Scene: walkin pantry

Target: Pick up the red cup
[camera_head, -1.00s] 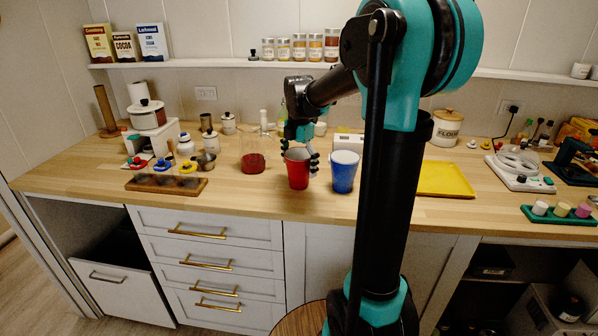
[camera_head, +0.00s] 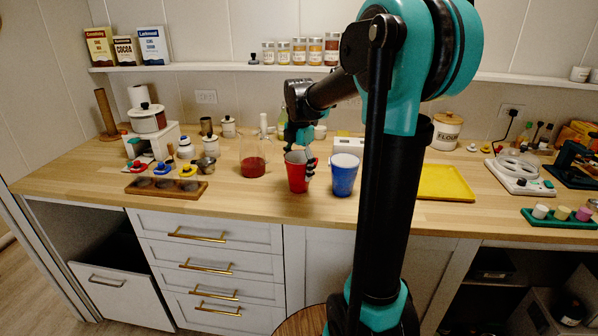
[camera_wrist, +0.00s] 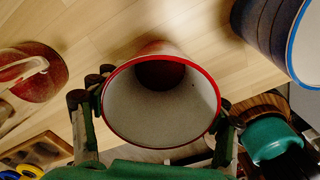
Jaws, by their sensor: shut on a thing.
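The red cup (camera_head: 297,176) is upright at the middle of the counter, with a white inside. In the wrist view its open mouth with a red rim (camera_wrist: 161,100) faces the camera. My gripper (camera_head: 303,160) is over the cup from above and behind. In the wrist view my gripper's fingers (camera_wrist: 158,120) press on the cup's left and right sides, so it is shut on the cup. I cannot tell whether the cup's base touches the counter.
A blue cup (camera_head: 344,175) stands close to the right of the red cup. A glass jar with red contents (camera_head: 253,168) is to the left. A wooden tray (camera_head: 133,189), a yellow tray (camera_head: 446,183) and a flour canister (camera_head: 447,130) are also on the counter (camera_head: 240,203).

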